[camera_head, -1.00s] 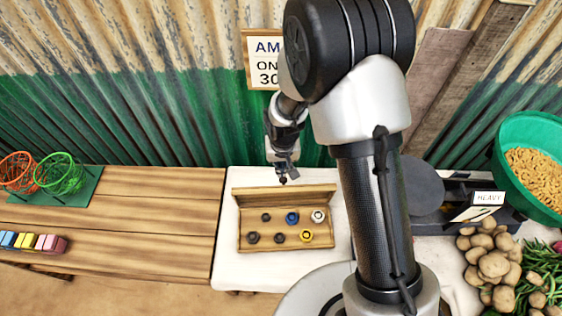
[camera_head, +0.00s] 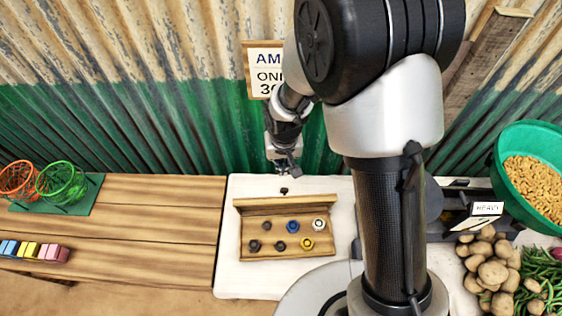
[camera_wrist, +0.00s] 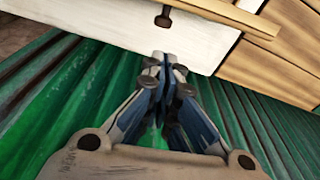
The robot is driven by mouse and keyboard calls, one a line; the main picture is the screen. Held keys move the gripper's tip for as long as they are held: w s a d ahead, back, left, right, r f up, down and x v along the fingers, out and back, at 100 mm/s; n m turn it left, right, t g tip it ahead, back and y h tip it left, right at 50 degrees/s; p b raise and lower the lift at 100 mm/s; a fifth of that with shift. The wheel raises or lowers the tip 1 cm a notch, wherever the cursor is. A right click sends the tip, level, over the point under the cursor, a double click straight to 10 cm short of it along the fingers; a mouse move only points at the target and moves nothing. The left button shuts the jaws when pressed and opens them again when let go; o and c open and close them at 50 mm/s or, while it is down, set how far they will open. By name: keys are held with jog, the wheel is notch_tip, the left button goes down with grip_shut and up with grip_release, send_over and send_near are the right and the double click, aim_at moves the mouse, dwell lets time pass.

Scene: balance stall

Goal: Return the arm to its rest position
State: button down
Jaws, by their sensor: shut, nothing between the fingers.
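My gripper (camera_head: 287,170) hangs behind the wooden weight tray in the head view, in front of the corrugated wall. In the wrist view its fingertips (camera_wrist: 165,62) meet with nothing held between them. It is apart from the tray and from a small dark knobbed piece (camera_head: 284,190) behind the tray's back edge. That piece also shows in the wrist view (camera_wrist: 163,19), beyond the fingertips. My arm is bent, and its large links fill the middle right of the head view, hiding part of the table and the scale.
The wooden tray (camera_head: 246,216) holds several dark, blue, white and yellow knobs on a white-topped table (camera_head: 229,275). Right are a scale, a "HEAVY" sign (camera_head: 488,209), potatoes (camera_head: 492,272) and a green bowl (camera_head: 503,177). Left, a plank table (camera_head: 150,225) has clear room; the corrugated wall (camera_head: 150,120) stands behind.

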jog(key=r, duration=0.1)
jog(key=s+r, duration=0.1)
jog(key=shift+s+r, duration=0.25)
jog(key=shift+r, duration=0.1)
jog(key=shift+r, duration=0.1)
